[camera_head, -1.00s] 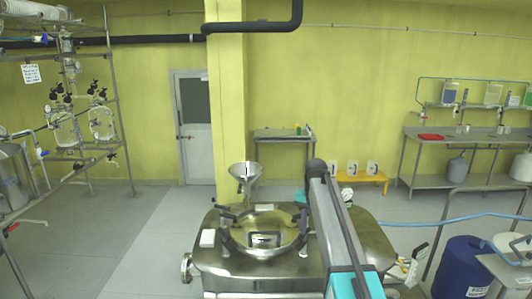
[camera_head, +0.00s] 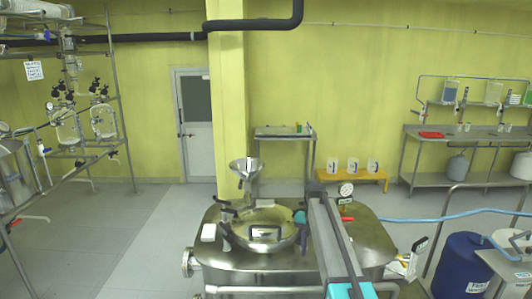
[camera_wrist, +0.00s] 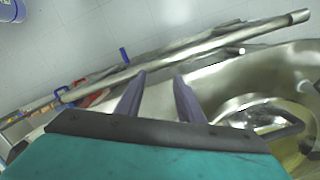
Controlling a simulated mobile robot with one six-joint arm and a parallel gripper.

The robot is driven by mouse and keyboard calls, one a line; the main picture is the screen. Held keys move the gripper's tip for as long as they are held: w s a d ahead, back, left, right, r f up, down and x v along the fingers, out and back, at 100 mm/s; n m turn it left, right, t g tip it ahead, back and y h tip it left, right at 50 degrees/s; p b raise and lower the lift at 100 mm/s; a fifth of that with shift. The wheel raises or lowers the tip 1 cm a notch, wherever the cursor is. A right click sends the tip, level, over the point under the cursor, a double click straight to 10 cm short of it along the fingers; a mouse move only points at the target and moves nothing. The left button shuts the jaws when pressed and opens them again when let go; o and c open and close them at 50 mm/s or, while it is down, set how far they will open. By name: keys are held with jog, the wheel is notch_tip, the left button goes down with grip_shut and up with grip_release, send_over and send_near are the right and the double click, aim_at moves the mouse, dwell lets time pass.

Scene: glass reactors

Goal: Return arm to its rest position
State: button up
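My gripper (camera_wrist: 160,75) shows in the wrist view with its two dark fingers apart and nothing seen between them. It is above a steel vessel (camera_wrist: 225,72), whose round lid (camera_wrist: 292,160) is at the lower right of that view. A metal rail (camera_wrist: 190,48) runs slantwise beyond the fingertips. In the head view my arm reaches forward over the right side of the steel vessel (camera_head: 215,262); my gripper cannot be made out there.
A funnel (camera_head: 246,166) and a pressure gauge (camera_head: 346,189) stand up from the vessel. A blue drum (camera_head: 462,265) is at the right, with a blue hose (camera_head: 440,218) crossing behind it. Open floor (camera_head: 110,220) lies to the left.

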jog(key=s+f+g+b, duration=0.2)
jog(key=s+f, duration=1)
jog(key=f, duration=0.5)
jog(key=s+f+g+b, duration=0.2)
jog(key=s+f+b, duration=0.1)
jog(key=s+f, duration=1.15)
jog(key=s+f+n, duration=0.2)
jog(key=s+f, duration=0.3)
jog(key=s, duration=0.4)
jog(key=s+f+n+b, duration=0.1)
jog(key=s+f+n, duration=0.1)
jog(key=s+f, duration=0.3)
jog(key=s+f+n+b, duration=0.1)
jog(key=s+f, duration=0.4)
jog(key=s, duration=0.7)
jog(key=shift+s+f+n+g, duration=0.3)
jog(key=shift+s+f+n, duration=0.1)
jog(key=shift+a, duration=0.1)
